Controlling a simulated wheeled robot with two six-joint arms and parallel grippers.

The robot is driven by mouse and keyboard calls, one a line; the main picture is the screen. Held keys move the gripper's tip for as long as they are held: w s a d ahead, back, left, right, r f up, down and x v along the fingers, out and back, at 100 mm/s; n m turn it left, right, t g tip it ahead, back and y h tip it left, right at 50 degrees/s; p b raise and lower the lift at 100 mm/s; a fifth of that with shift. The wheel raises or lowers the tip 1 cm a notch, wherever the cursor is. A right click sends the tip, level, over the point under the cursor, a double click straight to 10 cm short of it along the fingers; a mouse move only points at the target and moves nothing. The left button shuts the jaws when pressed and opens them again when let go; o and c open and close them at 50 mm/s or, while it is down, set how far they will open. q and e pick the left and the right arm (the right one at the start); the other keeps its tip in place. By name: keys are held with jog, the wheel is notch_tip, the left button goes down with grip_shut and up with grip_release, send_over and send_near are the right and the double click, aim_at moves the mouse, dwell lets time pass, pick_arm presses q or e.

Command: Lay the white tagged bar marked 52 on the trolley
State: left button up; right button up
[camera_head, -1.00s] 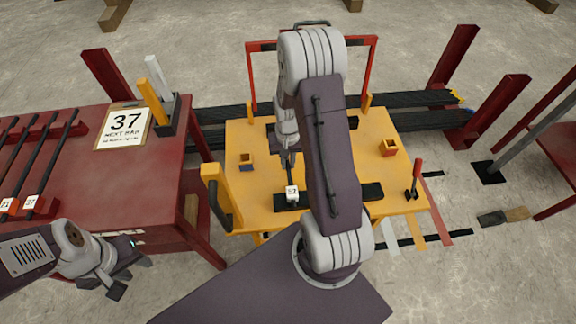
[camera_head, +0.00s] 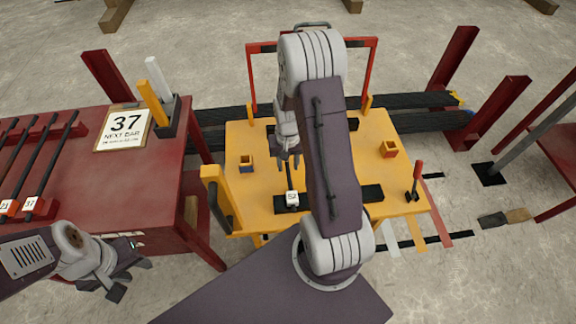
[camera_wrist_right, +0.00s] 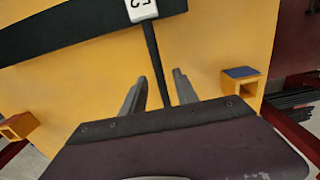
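The black bar with the white tag marked 52 (camera_head: 291,184) lies on the yellow trolley (camera_head: 255,190), its tagged end over a black pad near the front edge. Its far end is hidden by my right arm and gripper. In the right wrist view the bar (camera_wrist_right: 154,62) runs between the fingers, with a gap on both sides, and its tag (camera_wrist_right: 142,9) is at the top. My right gripper (camera_head: 289,162) is open and appears above the bar. My left gripper (camera_head: 132,278) is open and empty, low beside the red table's front edge.
The red table (camera_head: 150,185) at left holds several tagged bars (camera_head: 48,168) and a sign reading 37 NEXT BAR (camera_head: 124,128). On the trolley stand a blue-topped yellow block (camera_head: 246,164), an orange block (camera_head: 390,149), a yellow post (camera_head: 220,197) and a red-handled lever (camera_head: 416,180).

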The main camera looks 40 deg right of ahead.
notch_tip(320, 180, up, 11)
jog(key=p, duration=0.2)
jog(key=s+a+r+n+t, duration=0.1)
jog(key=s+a+r+n, duration=0.1)
jog(key=s+a+n, duration=0.65)
jog(key=a+r+m+p, duration=0.3)
jog(key=a+r+p, duration=0.1)
jog(key=r+p, duration=0.6)
jog(key=shift+w+a, duration=0.2)
jog(key=shift+a, duration=0.15)
